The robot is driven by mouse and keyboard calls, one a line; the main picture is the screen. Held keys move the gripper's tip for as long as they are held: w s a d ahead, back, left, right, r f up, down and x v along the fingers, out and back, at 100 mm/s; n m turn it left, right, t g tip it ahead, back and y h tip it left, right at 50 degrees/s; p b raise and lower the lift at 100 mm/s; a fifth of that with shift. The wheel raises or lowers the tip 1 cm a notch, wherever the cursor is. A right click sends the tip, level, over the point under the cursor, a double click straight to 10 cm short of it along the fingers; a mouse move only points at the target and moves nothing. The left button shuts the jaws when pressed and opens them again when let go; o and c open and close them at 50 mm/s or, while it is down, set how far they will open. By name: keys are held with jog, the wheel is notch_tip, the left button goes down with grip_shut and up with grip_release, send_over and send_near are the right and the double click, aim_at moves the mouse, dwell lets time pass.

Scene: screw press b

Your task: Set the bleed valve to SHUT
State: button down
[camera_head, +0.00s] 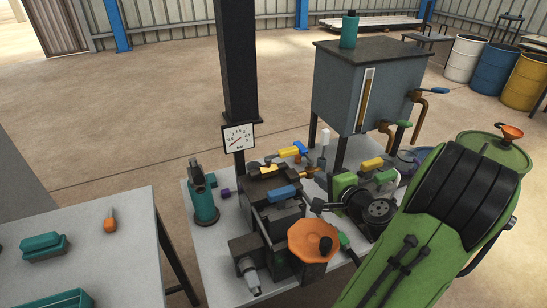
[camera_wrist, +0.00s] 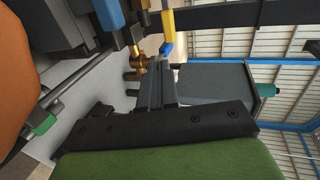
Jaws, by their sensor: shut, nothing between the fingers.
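No label for the bleed valve is readable, so I cannot tell which handle belongs to it. On the press unit are a blue handle (camera_head: 282,192), a yellow handle with a blue end (camera_head: 289,152) and a brass fitting (camera_head: 303,174). The wrist view shows the blue handle (camera_wrist: 108,15), the yellow one (camera_wrist: 166,25) and the brass fitting (camera_wrist: 137,61). My gripper (camera_head: 317,206) is shut and empty, pointing left over the unit's right side. In the wrist view its fingers (camera_wrist: 152,80) appear close to the brass fitting; contact is unclear.
An orange handwheel (camera_head: 314,240) and a green handle (camera_head: 344,240) are at the front. A dark post with a gauge (camera_head: 239,137) stands behind. A grey tank (camera_head: 360,85) is back right. A side table (camera_head: 125,225) is further left.

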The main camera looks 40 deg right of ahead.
aim_at(292, 154)
jog(key=x, duration=0.8)
jog(key=r+x, duration=0.1)
jog(key=x, duration=0.4)
jog(key=shift+w+r, duration=0.1)
jog(key=shift+w, duration=0.1)
jog(key=shift+w+d, duration=0.2)
jog(key=shift+w, duration=0.05)
